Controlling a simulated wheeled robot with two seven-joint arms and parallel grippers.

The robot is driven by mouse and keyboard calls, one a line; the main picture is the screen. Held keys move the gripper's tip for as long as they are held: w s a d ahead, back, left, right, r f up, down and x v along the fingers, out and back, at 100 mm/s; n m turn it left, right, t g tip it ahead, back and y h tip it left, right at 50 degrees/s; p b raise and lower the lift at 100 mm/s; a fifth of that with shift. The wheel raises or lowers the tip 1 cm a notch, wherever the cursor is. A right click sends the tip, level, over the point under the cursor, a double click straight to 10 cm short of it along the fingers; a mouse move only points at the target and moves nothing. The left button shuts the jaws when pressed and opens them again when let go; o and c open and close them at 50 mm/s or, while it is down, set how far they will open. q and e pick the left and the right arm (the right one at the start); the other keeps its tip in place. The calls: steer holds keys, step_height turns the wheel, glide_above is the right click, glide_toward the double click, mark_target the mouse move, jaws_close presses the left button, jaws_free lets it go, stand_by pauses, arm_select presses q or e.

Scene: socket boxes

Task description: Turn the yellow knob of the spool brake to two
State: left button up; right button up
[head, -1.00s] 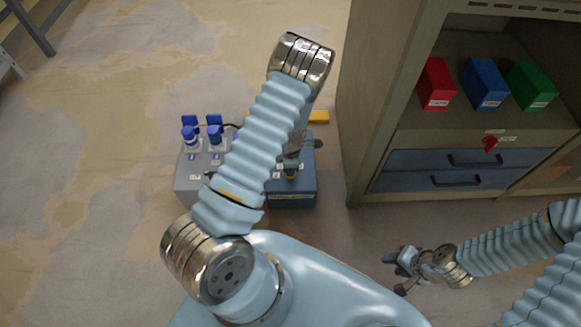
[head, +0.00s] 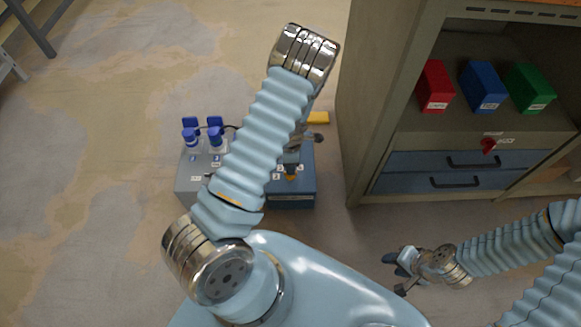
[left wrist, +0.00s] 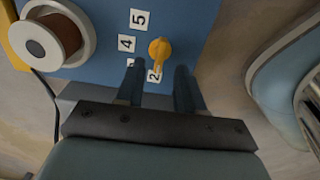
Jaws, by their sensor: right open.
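The spool brake is a blue box (head: 292,200), partly hidden behind my left arm in the head view. Its yellow knob (left wrist: 159,50) shows in the left wrist view, with its narrow end toward the label 2 (left wrist: 153,76). Labels 4 (left wrist: 127,43) and 5 (left wrist: 140,18) are clear; another label is mostly covered by a finger. My left gripper (left wrist: 160,72) is open, its two fingers apart, with the knob just beyond the fingertips and nothing held. My right gripper (head: 398,270) is open and empty, low at the right in the head view.
A spool (left wrist: 54,36) sits on the blue box near the knob. A grey box (head: 192,184) with blue-topped parts stands left of it. A cabinet (head: 372,120) with drawers and red, blue and green boxes stands to the right.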

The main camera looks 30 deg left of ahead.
arm_select(q)
step_height(320, 180, up, 10)
steer(key=p, duration=0.2)
arm_select(e)
steer(key=shift+s+a+r, duration=0.1)
steer(key=shift+a+r, duration=0.15)
steer(key=shift+r, duration=0.4)
steer(key=shift+s+a+r, duration=0.1)
steer(key=shift+a+r, duration=0.1)
steer(key=shift+r, duration=0.4)
arm_select(q)
steer(key=shift+f, duration=0.15)
steer(key=s+d+f+m+g, duration=0.1)
steer(key=s+d+f+m, duration=0.2)
steer(key=s+m, duration=0.3)
steer(key=s+d+f+m, duration=0.3)
steer(key=s+f+m, duration=0.1)
steer(key=s+m, duration=0.15)
steer(key=s+d+r+m+t+h+p, duration=0.1)
steer(key=s+d+r+m+h, duration=0.1)
steer(key=d+m, duration=0.9)
steer(key=shift+s+r+t+h, duration=0.2)
steer(key=shift+s+t+h, duration=0.2)
steer(key=shift+s+h, duration=0.55)
arm_select(e)
steer(key=shift+a+r, duration=0.2)
steer(key=shift+r, duration=0.45)
arm_select(q)
steer(key=shift+w+a, duration=0.1)
steer(key=shift+w, duration=0.1)
